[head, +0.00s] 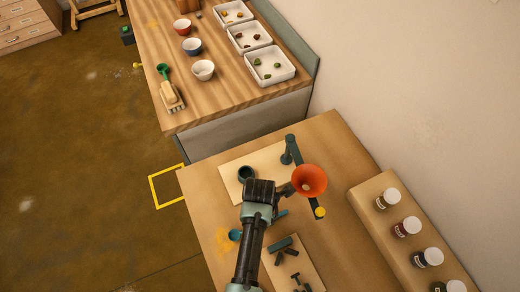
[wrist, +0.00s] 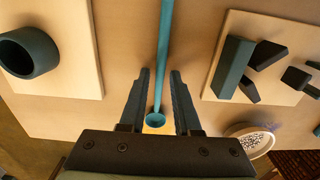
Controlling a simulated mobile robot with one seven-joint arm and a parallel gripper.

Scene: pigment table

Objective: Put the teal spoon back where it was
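The teal spoon (head: 235,235) lies on or just above the near table, bowl to the left and handle running right, partly hidden behind my arm. In the wrist view its long handle (wrist: 165,40) runs up the middle and its bowl (wrist: 155,121) is near my gripper's palm. My gripper (wrist: 160,73) is open, with one finger on each side of the spoon and a gap on both sides. I cannot tell how far above the spoon the fingers are. In the head view my gripper (head: 260,190) hides its own fingertips. A yellow patch (head: 222,243) marks the table by the bowl.
A dark cup (head: 246,174) stands on a pale board. An orange funnel (head: 309,180) on a teal stand is right of my gripper. Dark blocks (head: 281,244) lie on another board. A rack of jars (head: 407,227) is at right. The far table (head: 190,75) holds bowls and trays.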

